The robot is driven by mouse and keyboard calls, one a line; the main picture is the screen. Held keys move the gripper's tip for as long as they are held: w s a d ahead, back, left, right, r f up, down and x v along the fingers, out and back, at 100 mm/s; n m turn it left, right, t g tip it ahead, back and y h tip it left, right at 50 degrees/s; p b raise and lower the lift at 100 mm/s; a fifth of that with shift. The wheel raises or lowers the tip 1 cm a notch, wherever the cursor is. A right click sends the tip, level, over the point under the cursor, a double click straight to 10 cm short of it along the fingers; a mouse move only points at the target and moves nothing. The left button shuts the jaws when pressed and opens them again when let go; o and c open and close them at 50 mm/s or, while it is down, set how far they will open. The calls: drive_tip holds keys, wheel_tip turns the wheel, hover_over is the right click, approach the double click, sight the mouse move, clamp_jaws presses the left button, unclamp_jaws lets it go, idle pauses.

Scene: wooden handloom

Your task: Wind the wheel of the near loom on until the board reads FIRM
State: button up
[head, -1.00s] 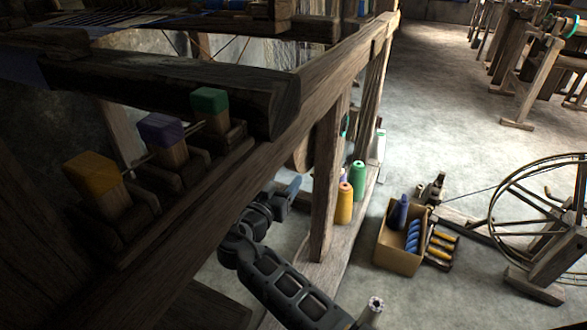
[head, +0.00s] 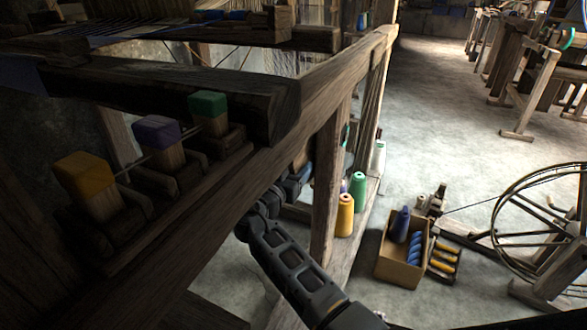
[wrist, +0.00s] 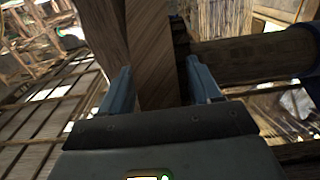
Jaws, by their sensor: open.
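The near loom (head: 230,170) fills the left of the head view, with a long side beam and a post. My arm reaches up behind that beam, and my gripper is hidden there in the head view. In the wrist view my gripper (wrist: 160,88) is open, with a blue finger on each side of a wooden bar (wrist: 153,60). I cannot tell whether this bar belongs to the wheel, or whether the fingers touch it. A dark round beam (wrist: 255,57) runs off to its right. I can make out neither a whole loom wheel nor a readable board.
Blocks with orange (head: 84,172), purple (head: 156,131) and green (head: 207,104) tops stand along the beam. Yellow (head: 345,215) and green (head: 358,190) cones stand beside the post. A cardboard box (head: 398,268) and a spinning wheel (head: 497,235) stand right. Open floor lies behind.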

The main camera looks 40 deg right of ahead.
clamp_jaws()
drive_tip(key=shift+s+a+r+y+p, duration=0.15)
drive_tip(key=shift+r+y+p, duration=0.15)
drive_tip(key=shift+r+p, duration=0.25)
drive_tip(key=shift+a+r+y+p, duration=0.1)
drive_tip(key=shift+r+y+p, duration=0.25)
drive_tip(key=shift+p, duration=0.3)
drive_tip(key=shift+a+r+g+y+p, duration=0.2)
drive_tip(key=shift+r+g+y+p, duration=0.3)
drive_tip(key=shift+p, duration=0.2)
drive_tip(key=shift+f, duration=0.1)
unclamp_jaws()
